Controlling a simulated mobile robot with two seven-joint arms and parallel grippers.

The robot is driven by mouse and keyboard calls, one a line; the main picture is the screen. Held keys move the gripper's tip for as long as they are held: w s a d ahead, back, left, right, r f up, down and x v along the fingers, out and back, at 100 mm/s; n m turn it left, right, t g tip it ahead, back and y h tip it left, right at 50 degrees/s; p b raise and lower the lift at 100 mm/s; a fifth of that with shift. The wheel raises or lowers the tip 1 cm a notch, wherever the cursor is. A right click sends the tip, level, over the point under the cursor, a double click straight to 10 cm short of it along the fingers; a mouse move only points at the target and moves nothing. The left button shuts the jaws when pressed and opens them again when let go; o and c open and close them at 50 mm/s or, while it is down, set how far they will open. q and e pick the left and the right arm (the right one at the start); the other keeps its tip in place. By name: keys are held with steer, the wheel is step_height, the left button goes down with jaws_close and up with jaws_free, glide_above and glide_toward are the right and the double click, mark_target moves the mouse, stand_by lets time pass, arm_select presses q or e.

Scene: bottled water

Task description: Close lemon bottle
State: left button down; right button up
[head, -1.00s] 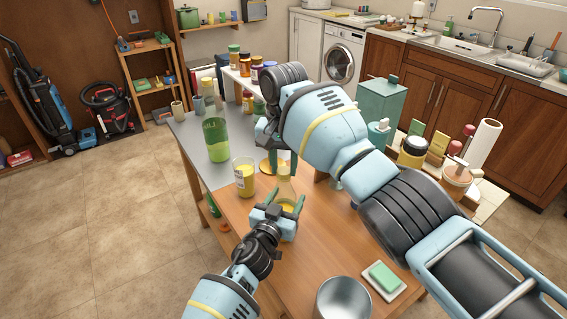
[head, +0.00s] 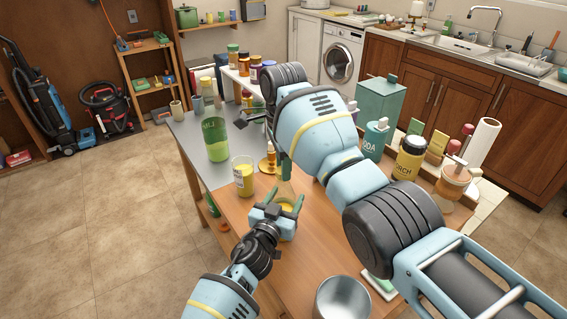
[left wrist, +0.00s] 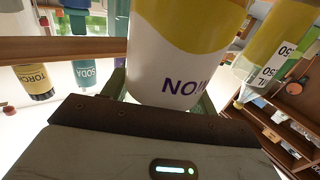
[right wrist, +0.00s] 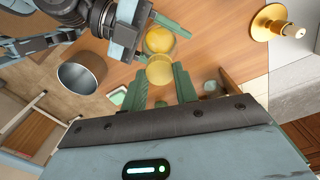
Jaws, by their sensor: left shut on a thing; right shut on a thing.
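The lemon bottle (head: 287,207) holds yellow liquid and stands upright over the wooden table. My left gripper (head: 284,206) is shut on its body. In the left wrist view its white and yellow label (left wrist: 178,70) with purple letters fills the middle. My right gripper (right wrist: 160,72) is shut on a small round yellowish piece (right wrist: 160,70), which looks like the cap. In the head view my right arm hides most of this gripper, and a green finger (head: 286,166) shows just above the bottle neck. Whether cap and neck touch I cannot tell.
A yellow-filled jar (head: 243,178) and a green container (head: 215,139) stand left of the bottle. A brass candlestick (head: 268,163) stands behind it. A metal cup (head: 342,298) is at the front. Soda (head: 375,141) and torch (head: 409,158) containers stand right.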

steer(key=o, duration=0.9)
steer(key=shift+o, duration=0.2)
steer(key=shift+r, duration=2.25)
